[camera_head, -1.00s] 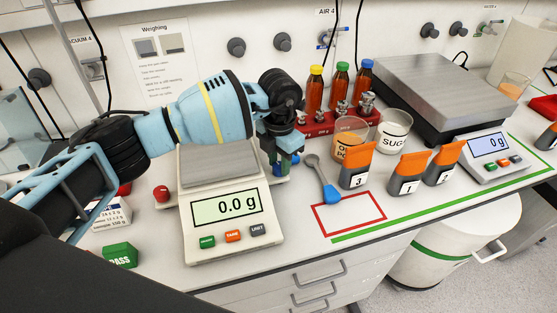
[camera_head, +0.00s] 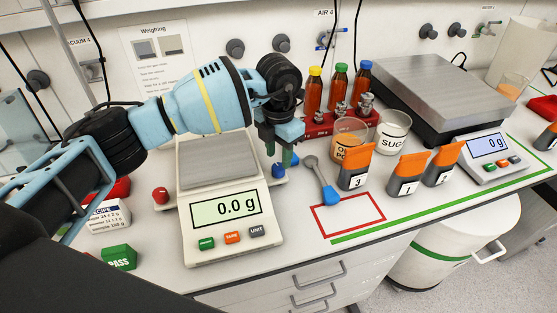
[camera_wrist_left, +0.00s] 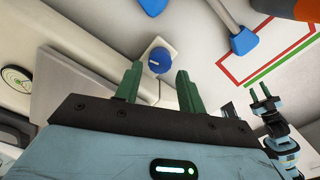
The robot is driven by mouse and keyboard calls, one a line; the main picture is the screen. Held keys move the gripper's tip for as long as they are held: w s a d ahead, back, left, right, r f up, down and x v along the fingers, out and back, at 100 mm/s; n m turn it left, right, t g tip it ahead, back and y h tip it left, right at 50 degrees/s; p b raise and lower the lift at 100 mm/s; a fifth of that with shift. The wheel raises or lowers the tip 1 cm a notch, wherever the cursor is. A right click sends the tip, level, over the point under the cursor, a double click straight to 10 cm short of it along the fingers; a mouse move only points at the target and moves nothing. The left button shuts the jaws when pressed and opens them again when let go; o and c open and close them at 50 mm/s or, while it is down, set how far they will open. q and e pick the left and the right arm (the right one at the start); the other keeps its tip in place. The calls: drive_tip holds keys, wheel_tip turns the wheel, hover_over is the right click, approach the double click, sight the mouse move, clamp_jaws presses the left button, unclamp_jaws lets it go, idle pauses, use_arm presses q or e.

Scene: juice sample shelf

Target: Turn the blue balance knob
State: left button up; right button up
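The blue knob (camera_head: 278,171) sits at the right side of the white balance (camera_head: 232,243), low near the bench. The balance display reads 0.0 g. My left gripper (camera_head: 282,158) is above the knob, pointing down, its green fingers apart and empty. In the left wrist view the round blue knob (camera_wrist_left: 159,58), with a pale mark on its face, appears just beyond the gap between the open left fingers (camera_wrist_left: 159,72). I see no contact with it.
A red knob (camera_head: 160,195) is on the balance's left side. The bench front inside the red outline (camera_head: 348,229) is clear.

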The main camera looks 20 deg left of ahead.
sight(278, 167)
use_arm(q)
drive_tip(key=shift+r, duration=2.2)
